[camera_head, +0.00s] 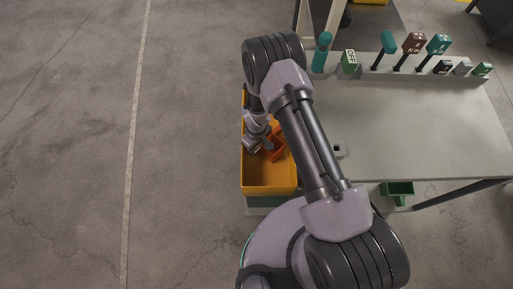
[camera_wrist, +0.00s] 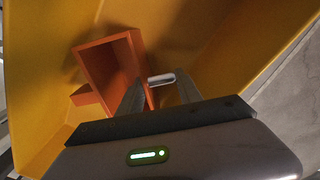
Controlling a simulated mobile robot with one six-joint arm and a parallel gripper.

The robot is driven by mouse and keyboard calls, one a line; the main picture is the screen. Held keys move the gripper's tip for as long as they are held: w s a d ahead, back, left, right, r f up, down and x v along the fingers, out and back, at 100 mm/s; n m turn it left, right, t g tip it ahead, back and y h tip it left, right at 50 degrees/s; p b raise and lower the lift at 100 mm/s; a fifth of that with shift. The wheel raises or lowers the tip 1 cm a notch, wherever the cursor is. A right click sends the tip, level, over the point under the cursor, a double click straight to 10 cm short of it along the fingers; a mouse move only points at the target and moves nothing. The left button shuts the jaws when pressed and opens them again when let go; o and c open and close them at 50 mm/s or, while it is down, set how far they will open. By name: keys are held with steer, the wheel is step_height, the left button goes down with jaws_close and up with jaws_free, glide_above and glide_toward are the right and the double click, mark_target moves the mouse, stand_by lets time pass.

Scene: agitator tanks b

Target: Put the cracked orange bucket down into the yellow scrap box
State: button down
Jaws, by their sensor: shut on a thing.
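The orange bucket (camera_wrist: 103,62) shows in the wrist view as an open, square-sided bin, tilted, inside the yellow scrap box (camera_wrist: 215,50). My gripper (camera_wrist: 160,88) is shut on the bucket near its right wall. In the head view the bucket (camera_head: 278,149) is partly hidden by my gripper (camera_head: 266,147) and arm, within the outline of the yellow box (camera_head: 268,187). I cannot tell whether the bucket touches the box floor. No crack is clear in either view. A small pale rounded piece lies between the fingers in the wrist view.
A pale table (camera_head: 430,130) stands right of the box, with a rail of teal, brown and green labelled items along its back edge. A small green bin (camera_head: 397,190) is at its front edge. The concrete floor (camera_head: 70,150) on the left is clear.

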steer(key=shift+r, duration=0.1)
steer(key=shift+f, duration=0.2)
steer(key=c, duration=0.8)
jaws_free()
steer(key=shift+r, duration=0.1)
